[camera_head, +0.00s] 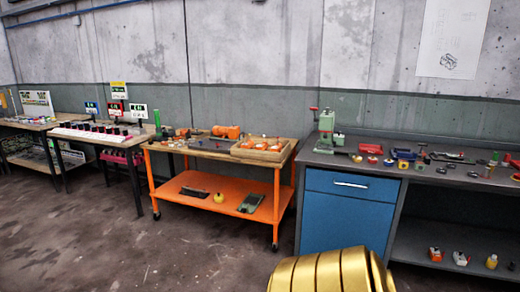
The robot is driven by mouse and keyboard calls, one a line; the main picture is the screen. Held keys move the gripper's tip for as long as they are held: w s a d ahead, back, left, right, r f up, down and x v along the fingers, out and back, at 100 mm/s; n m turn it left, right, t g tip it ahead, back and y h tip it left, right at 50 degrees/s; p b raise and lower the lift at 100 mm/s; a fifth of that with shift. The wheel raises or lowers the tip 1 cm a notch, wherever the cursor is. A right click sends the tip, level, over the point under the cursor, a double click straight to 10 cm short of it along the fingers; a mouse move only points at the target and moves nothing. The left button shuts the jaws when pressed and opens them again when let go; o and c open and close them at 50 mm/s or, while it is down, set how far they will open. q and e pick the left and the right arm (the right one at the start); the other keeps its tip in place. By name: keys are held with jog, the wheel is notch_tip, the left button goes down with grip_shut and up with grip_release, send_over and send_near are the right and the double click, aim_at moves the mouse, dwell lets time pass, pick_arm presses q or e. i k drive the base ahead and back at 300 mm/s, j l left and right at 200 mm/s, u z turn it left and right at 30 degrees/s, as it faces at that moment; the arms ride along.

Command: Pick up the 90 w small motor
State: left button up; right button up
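No label marks any part as the 90 w small motor, and I cannot tell for certain which object it is. An orange, motor-like cylinder (227,131) lies at the back of the wooden top of the orange cart (210,202). A shallow wooden tray (258,157) with small orange and light parts stands to its right on the same top. The parts are too small to tell apart. Neither of my grippers is in view.
A grey workbench (395,180) with a blue cabinet (346,211), a green press (326,126) and many small parts stands at right. Wooden tables (82,135) with signs and dark small items stand at left. Brown floor (120,252) is clear in front of the cart.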

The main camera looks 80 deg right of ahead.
aim_at(247, 146)
jog(key=i+l+z, duration=0.1)
jog(key=l+z, duration=0.35)
jog(key=i+l+z, duration=0.15)
jog(key=l+z, duration=0.25)
jog(key=i+l+z, duration=0.2)
jog(key=l+z, duration=0.25)
jog(key=i+l+z, duration=0.25)
jog(key=z, duration=0.2)
jog(key=i+l+z, duration=0.25)
jog(key=z, duration=0.15)
jog(key=i+l+z, duration=0.1)
jog(key=i+z, duration=0.35)
jog(key=i+l, duration=0.1)
jog(key=i, duration=1.4)
jog(key=i+j+u, duration=0.1)
jog(key=i, duration=0.3)
jog(key=i+j+u, duration=0.1)
jog(key=i, duration=0.3)
jog(key=i+j+z, duration=0.2)
jog(key=j, duration=0.15)
jog(key=i+j+z, duration=0.2)
jog(key=j, duration=0.15)
jog(key=j+z, duration=0.15)
jog(key=j, duration=0.2)
jog(key=i+j+z, duration=0.2)
jog(key=j, duration=0.2)
jog(key=k, duration=0.05)
